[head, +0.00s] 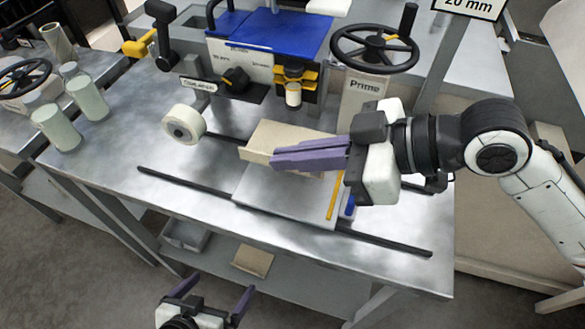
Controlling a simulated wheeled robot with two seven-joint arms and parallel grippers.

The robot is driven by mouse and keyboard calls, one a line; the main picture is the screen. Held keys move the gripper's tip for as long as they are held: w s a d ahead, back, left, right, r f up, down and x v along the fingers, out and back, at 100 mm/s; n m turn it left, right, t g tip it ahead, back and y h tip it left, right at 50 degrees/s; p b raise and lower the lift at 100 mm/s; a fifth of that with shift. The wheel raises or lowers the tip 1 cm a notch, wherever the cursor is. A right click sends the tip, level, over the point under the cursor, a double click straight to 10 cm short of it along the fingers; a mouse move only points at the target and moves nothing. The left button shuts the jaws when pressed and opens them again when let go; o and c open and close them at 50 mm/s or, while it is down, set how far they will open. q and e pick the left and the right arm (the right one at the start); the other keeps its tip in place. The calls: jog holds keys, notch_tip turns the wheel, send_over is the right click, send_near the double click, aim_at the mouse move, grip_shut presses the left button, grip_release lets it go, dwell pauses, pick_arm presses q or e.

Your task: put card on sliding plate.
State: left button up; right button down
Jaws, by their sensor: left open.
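The tan card (285,134) is between the purple fingers of my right gripper (275,158), which look shut on it. My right gripper comes in from the right and covers part of the card. The pale sliding plate (280,200) lies below them on the metal table, between two dark rails. The card appears above the plate's back part; whether it touches the plate cannot be told. My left gripper (208,295) is open and empty at the bottom of the view, in front of the table.
A white roll (184,125) stands left of the plate. A blue-topped machine (265,40) and a black handwheel (374,48) are behind. Pale bottles (58,127) stand at the left. Another tan piece (252,260) lies on the lower shelf. The table's front right is clear.

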aim_at(293, 201)
jog(key=f, duration=0.3)
jog(key=shift+s, duration=0.3)
jog(key=shift+f+b, duration=0.45)
jog(key=shift+f, duration=2)
jog(key=c, duration=2)
grip_release()
jog(key=shift+r, duration=0.15)
jog(key=v, duration=1)
jog(key=shift+d+b, duration=0.3)
jog(key=shift+b, duration=0.05)
jog(key=shift+s+d+r, duration=0.2)
jog(key=shift+d+r, duration=0.3)
jog(key=shift+d, duration=0.05)
